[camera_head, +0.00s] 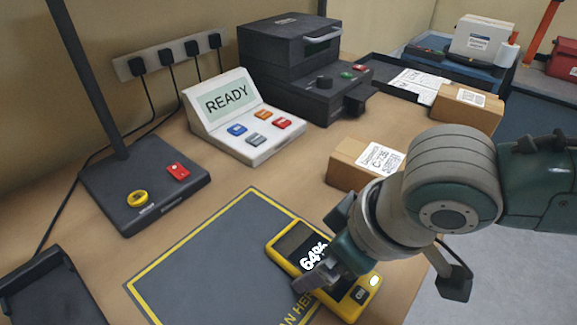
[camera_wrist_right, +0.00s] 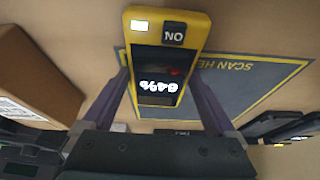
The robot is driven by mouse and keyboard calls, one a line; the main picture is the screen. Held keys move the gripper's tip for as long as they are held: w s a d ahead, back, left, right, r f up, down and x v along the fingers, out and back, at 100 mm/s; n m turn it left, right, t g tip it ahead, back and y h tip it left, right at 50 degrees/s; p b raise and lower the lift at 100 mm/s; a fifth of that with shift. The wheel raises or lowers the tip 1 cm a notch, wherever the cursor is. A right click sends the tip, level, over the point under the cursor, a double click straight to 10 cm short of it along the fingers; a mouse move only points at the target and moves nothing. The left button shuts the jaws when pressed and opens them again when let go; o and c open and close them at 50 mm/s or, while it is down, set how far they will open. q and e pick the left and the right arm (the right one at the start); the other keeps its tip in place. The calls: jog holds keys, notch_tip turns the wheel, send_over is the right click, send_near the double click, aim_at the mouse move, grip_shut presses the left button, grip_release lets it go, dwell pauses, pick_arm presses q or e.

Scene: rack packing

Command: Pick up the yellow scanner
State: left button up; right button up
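The yellow scanner (camera_head: 288,262) lies on the dark scan mat (camera_head: 205,262), over its right part. It has a black screen reading 64% and a small lit patch at its near end. My right gripper (camera_head: 320,252) comes in from the right, its fingers spread across the scanner. In the right wrist view the scanner (camera_wrist_right: 195,30) shows between the two fingers (camera_wrist_right: 162,85), one along each side. The fingers look apart and very close to its sides; whether they touch cannot be told. My left gripper is not in view.
A white console (camera_head: 225,128) reading READY stands behind the mat, with a black printer-like machine (camera_head: 285,55) beyond. Labelled boxes (camera_head: 345,165) (camera_head: 468,108) sit behind my right arm. A black stand base (camera_head: 130,195) is at left. The mat's left half is clear.

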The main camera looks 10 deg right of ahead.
jog(key=c, duration=1)
jog(key=shift+r, duration=0.1)
jog(key=shift+c, duration=0.2)
